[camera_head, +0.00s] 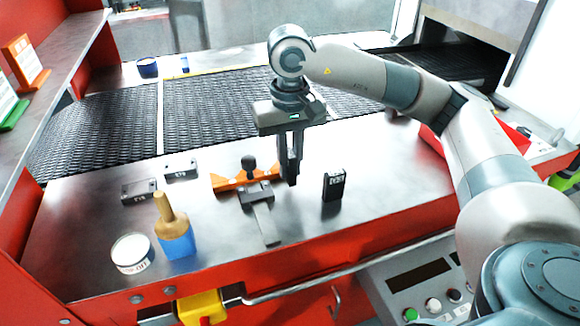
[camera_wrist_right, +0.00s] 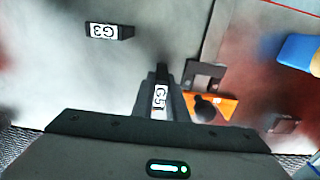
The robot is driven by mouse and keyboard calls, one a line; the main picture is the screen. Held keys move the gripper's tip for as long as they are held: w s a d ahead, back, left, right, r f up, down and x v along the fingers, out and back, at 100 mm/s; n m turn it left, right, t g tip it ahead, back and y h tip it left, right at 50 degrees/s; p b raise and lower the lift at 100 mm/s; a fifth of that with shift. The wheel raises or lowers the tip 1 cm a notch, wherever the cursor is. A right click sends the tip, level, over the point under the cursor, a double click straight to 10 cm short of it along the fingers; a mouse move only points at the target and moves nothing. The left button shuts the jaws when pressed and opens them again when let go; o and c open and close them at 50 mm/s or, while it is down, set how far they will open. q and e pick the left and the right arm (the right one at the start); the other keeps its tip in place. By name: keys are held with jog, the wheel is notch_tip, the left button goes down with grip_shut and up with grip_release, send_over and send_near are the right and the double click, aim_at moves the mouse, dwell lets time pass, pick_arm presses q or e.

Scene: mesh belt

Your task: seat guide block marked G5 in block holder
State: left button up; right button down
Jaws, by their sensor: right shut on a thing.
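My right gripper (camera_head: 290,178) is shut on the guide block marked G5 and points down above the steel worktop. In the right wrist view the G5 label (camera_wrist_right: 160,98) shows between the fingers (camera_wrist_right: 163,95); the fingers partly hide the block. What looks like the block holder is an orange piece (camera_head: 226,184) with a black knob and a dark slotted bracket (camera_head: 257,194). It sits just left of the gripper, and also shows beside the held block in the wrist view (camera_wrist_right: 222,103). The held block appears apart from it. My left gripper is not in view.
A dark block marked G3 (camera_head: 334,185) stands to the right; two similar blocks (camera_head: 138,191) (camera_head: 181,170) lie at the left. A blue-based, wooden-handled tool (camera_head: 177,238) and a round tin (camera_head: 132,253) stand at front left. The mesh belt (camera_head: 115,125) runs behind.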

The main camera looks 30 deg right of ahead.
jog(key=shift+f, duration=0.9)
jog(key=shift+f, duration=0.15)
jog(key=c, duration=1.7)
grip_release()
jog(key=shift+c, duration=0.2)
